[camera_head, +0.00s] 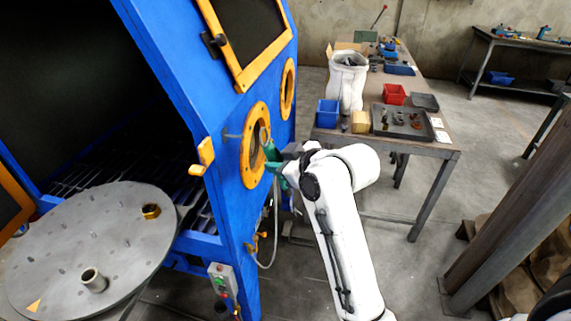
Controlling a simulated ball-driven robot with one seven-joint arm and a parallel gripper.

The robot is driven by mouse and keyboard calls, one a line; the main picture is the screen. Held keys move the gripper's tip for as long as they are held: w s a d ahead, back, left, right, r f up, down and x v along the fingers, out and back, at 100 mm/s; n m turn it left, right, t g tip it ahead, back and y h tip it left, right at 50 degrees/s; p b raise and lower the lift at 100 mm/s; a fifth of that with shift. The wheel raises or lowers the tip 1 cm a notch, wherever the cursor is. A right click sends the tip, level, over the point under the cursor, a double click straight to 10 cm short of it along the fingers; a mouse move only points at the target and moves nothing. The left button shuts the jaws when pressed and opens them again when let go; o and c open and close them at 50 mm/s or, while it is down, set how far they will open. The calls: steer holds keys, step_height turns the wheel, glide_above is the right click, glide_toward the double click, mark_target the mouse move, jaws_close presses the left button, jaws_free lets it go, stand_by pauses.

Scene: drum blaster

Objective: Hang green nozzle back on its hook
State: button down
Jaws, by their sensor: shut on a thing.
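The green nozzle (272,153) is at the front of the blue blast cabinet, in front of the lower orange-ringed port. My gripper (281,163) is shut on it, with my white arm reaching in from the lower right. Part of the nozzle is hidden by the gripper. A pale hose (274,225) hangs below it along the cabinet side. A small metal bracket (232,135) sticks out just left of the port. I cannot tell whether it is the hook.
The blue cabinet (175,75) stands open at left, with a round grey turntable (70,240) swung out. An orange latch (203,157) juts from its edge. A workbench (440,152) with bins and a tray stands right. The floor between bench and brown post (520,200) is clear.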

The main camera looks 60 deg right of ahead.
steer(key=shift+w+a+f+b, duration=0.25)
steer(key=shift+w+a+b, duration=0.05)
steer(key=shift+w, duration=0.6)
steer(key=shift+w+a+f+b, duration=0.2)
steer(key=shift+w+a+b, duration=0.15)
steer(key=shift+w, duration=0.5)
steer(key=shift+w+a+f+b, duration=0.25)
steer(key=shift+w+a, duration=0.05)
steer(key=shift+w, duration=0.6)
steer(key=c, duration=0.8)
jaws_free()
steer(key=shift+f, duration=0.1)
